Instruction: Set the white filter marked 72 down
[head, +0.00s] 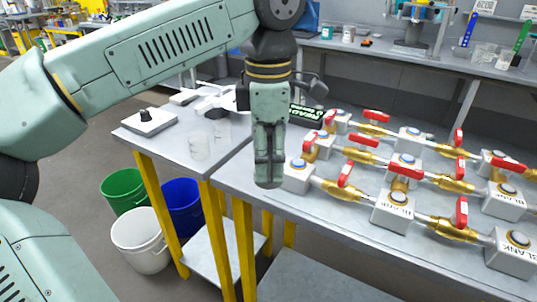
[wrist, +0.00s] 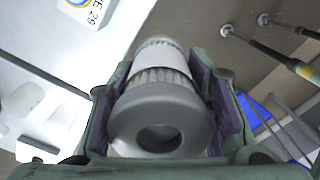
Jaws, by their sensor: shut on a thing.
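The white filter (wrist: 160,70) shows in the wrist view as a pleated white body with a grey end cap that has a round hole. No 72 marking is readable on it. My gripper (wrist: 165,105) is shut on it, with one finger on each side. In the head view my gripper (head: 268,160) points down near the front left corner of the valve table (head: 340,228). The filter is mostly hidden there behind the fingers. I cannot tell whether it touches the table.
Blocks with brass valves and red handles (head: 375,158) crowd the valve table, one white block (head: 297,176) close right of my gripper. Green, blue and white buckets (head: 140,240) stand on the floor.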

